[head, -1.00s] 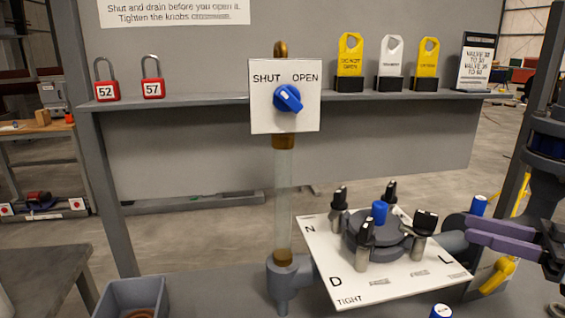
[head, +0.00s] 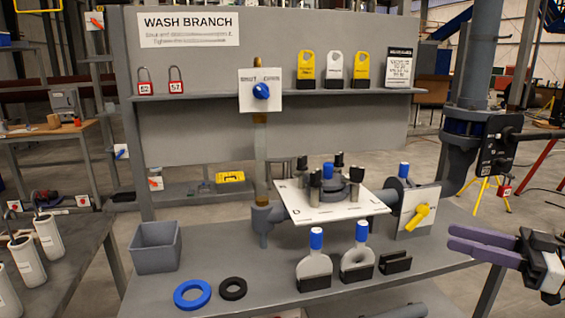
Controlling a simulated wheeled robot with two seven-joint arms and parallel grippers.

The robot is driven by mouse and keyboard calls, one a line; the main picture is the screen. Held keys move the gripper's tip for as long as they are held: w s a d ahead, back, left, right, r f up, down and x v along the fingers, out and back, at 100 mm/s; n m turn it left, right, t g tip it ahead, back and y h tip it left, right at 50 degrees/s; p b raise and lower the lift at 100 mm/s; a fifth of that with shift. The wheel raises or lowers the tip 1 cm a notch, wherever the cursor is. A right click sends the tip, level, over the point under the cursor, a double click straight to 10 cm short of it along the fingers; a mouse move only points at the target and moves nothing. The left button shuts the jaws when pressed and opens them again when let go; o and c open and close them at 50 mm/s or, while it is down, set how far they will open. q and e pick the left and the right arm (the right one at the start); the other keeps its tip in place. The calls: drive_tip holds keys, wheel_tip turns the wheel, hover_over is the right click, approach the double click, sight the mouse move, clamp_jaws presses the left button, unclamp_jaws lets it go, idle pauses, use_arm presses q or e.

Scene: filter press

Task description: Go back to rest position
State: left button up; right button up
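My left gripper is out of view. The blue knob (head: 261,91) on the SHUT/OPEN plate (head: 260,103) appears tilted; its exact pointing is too small to read.
The grey bench (head: 440,262) carries a grey bin (head: 156,247), a blue ring (head: 192,294), a black ring (head: 233,288) and two blue-topped pieces in black holders (head: 314,268). A thick pipe (head: 482,60) rises at the right.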

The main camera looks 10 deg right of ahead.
drive_tip(key=w+a+f+m+t+h, duration=0.1)
drive_tip(key=w+a+f+m, duration=0.15)
drive_tip(key=a+f, duration=1.1)
drive_tip(key=s+a+f+m+t+h, duration=0.1)
drive_tip(key=s+a+f+h, duration=0.2)
drive_tip(key=f, duration=0.4)
drive_tip(key=s+a+f+m+h, duration=0.1)
drive_tip(key=s+a+f+m, duration=0.1)
drive_tip(key=a+f, duration=0.4)
drive_tip(key=s+a+f+m+g+h, duration=0.2)
drive_tip(key=s+f+g+h, duration=0.3)
drive_tip(key=s+f, duration=1)
drive_tip(key=s+a+h, duration=0.1)
drive_tip(key=s, duration=0.2)
drive_tip(key=shift+s+f, duration=0.15)
drive_tip(key=shift+s, duration=0.2)
drive_tip(key=shift+w+a+m, duration=0.1)
drive_tip(key=shift+a+m, duration=0.05)
drive_tip(key=shift+m, duration=0.1)
drive_tip(key=shift+c, duration=0.2)
